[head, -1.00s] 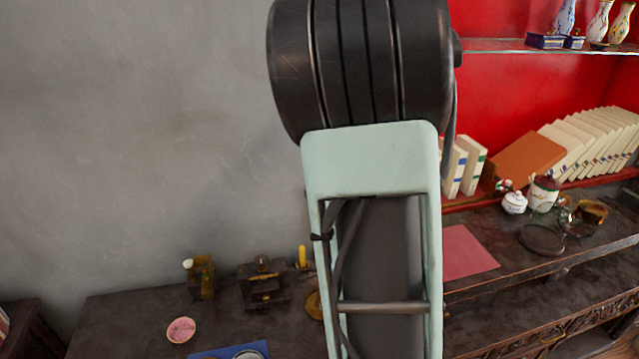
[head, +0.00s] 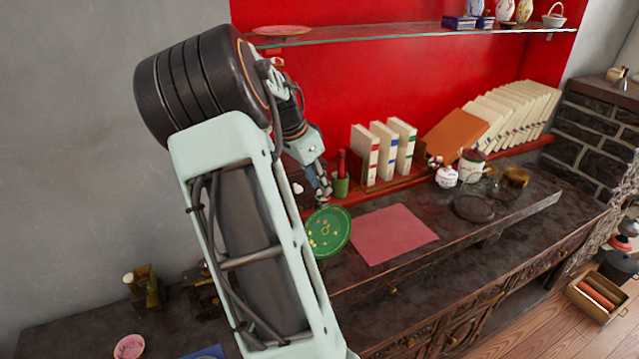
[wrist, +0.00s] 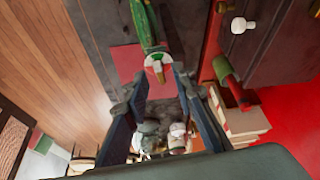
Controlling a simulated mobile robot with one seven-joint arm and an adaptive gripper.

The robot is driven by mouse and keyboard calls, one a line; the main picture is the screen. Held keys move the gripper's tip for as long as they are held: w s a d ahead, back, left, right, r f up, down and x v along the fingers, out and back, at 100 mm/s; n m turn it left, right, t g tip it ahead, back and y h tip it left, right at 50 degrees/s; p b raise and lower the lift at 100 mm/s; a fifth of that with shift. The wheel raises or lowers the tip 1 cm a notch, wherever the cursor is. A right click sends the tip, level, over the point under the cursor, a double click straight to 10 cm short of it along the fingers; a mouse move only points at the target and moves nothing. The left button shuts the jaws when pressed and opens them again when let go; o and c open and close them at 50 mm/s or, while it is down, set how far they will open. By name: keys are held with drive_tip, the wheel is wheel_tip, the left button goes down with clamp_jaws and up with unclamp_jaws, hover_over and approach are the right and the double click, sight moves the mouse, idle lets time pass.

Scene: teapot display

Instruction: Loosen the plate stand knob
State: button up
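A round green plate with a patterned face (head: 328,232) stands upright just below my gripper in the head view. In the wrist view the plate (wrist: 144,22) shows nearly edge-on, beyond the fingertips. Whether this piece is the stand knob is unclear. The fingertips look very close to it, but contact is not clear. In the head view my gripper (head: 322,188) is small and partly blends with its surroundings. The stand is mostly hidden.
A pink mat (head: 393,234) lies on the dark cabinet top. White books (head: 380,150), a green cup (head: 341,184) and a white lidded pot (head: 447,177) stand behind it. A glass shelf (head: 380,35) is above. A brass piece (head: 148,288) stands left.

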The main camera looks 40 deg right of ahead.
drive_tip(key=shift+d+f, duration=0.15)
drive_tip(key=shift+f, duration=0.2)
drive_tip(key=shift+c, duration=0.5)
clamp_jaws()
